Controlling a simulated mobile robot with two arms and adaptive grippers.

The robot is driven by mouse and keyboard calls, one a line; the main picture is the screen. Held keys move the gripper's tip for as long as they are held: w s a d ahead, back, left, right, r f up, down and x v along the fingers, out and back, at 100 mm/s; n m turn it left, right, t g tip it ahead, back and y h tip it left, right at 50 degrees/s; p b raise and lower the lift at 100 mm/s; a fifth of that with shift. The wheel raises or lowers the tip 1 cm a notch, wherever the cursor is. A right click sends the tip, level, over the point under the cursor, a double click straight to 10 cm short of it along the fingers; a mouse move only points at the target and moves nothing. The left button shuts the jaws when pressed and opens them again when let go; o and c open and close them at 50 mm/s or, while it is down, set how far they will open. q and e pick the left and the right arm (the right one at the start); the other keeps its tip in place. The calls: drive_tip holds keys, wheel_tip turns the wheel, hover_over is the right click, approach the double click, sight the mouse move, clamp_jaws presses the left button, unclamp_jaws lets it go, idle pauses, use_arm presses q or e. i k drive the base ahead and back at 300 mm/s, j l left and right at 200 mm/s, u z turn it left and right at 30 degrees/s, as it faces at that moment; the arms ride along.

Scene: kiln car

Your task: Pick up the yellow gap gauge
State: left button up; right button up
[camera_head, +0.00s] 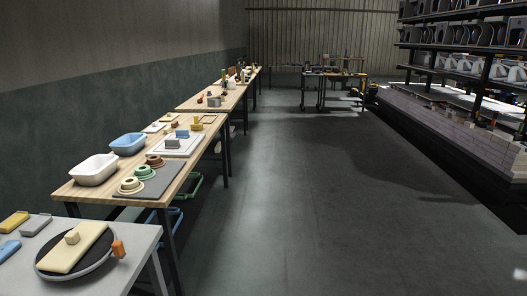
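I cannot tell for certain which thing is the yellow gap gauge. A flat yellow piece (14,222) lies at the left edge on the near grey table, beside a grey piece (35,226) and a blue piece (8,249) of like shape. A small upright yellow thing (197,120) stands on the wooden table further back, too small to make out. Neither of my grippers shows in this view.
The near grey table (112,278) bears a dark round disc (50,262) with a cream slab (78,250), and an orange block (118,248). Wooden tables with basins and rings line the left wall. Loaded kiln car racks (462,98) stand right. The floor (290,200) between is clear.

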sight(196, 126)
drive_tip(key=i, duration=2.55)
drive_tip(key=i+u, duration=0.15)
drive_tip(key=i, duration=0.35)
drive_tip(key=i+l+u, duration=0.2)
drive_tip(key=i, duration=0.25)
drive_tip(key=i+l+u, duration=0.15)
drive_tip(key=i, duration=0.35)
drive_tip(key=i+l+u, duration=0.2)
drive_tip(key=i, duration=0.25)
